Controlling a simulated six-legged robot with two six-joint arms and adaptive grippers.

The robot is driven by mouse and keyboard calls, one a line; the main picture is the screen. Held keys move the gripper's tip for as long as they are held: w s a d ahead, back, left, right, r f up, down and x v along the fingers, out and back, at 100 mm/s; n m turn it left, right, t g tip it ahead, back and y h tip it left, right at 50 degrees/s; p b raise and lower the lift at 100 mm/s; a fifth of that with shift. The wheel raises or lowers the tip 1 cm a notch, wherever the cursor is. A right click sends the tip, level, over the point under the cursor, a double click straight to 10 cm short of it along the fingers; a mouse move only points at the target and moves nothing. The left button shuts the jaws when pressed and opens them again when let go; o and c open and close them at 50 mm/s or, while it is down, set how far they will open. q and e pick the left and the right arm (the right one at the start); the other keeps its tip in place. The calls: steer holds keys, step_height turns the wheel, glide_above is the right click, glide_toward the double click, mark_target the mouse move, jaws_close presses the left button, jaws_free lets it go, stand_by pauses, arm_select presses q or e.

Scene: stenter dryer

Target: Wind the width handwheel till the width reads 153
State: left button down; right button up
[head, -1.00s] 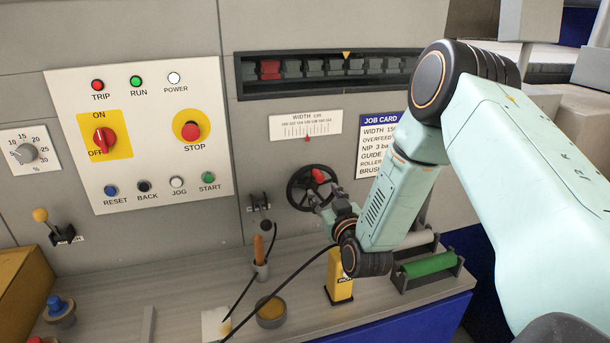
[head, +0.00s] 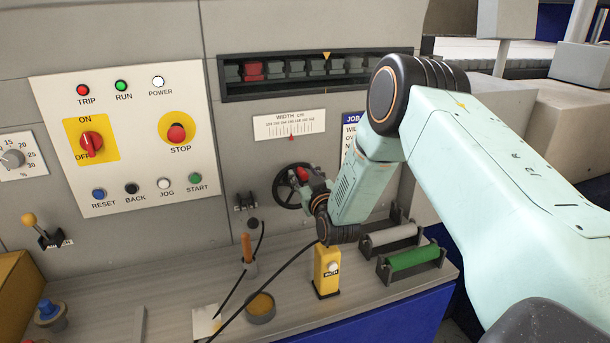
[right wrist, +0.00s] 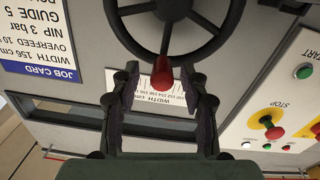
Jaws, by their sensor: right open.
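The black width handwheel (head: 281,192) is on the grey machine front, with a red knob (head: 302,174) near its top. In the right wrist view the knob (right wrist: 162,74) lies between the two fingers of my right gripper (right wrist: 160,78), which is open. A gap shows on each side of the knob. In the head view my right gripper (head: 316,184) covers the right part of the wheel. The white width scale (head: 290,125) is above the wheel, its red pointer (head: 291,138) near the middle. Its figures are too small to read surely. My left gripper is out of view.
A job card (head: 350,132) is partly hidden behind my right arm. Below stand a yellow device (head: 327,270), a green roller (head: 414,258) and a grey roller (head: 390,236). The control panel (head: 130,140) is at left. A dark cable crosses the shelf.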

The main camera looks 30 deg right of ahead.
steer(key=shift+a, duration=0.1)
steer(key=shift+w+f, duration=0.1)
steer(key=shift+w, duration=0.05)
steer(key=shift+w+f, duration=0.35)
steer(key=shift+w, duration=0.1)
steer(key=c, duration=0.3)
steer(key=shift+d, duration=0.2)
steer(key=shift+c, duration=0.9)
steer(key=shift+s+r, duration=0.2)
steer(key=shift+s, duration=0.1)
steer(key=c, duration=0.3)
steer(key=shift+a, duration=0.1)
jaws_close()
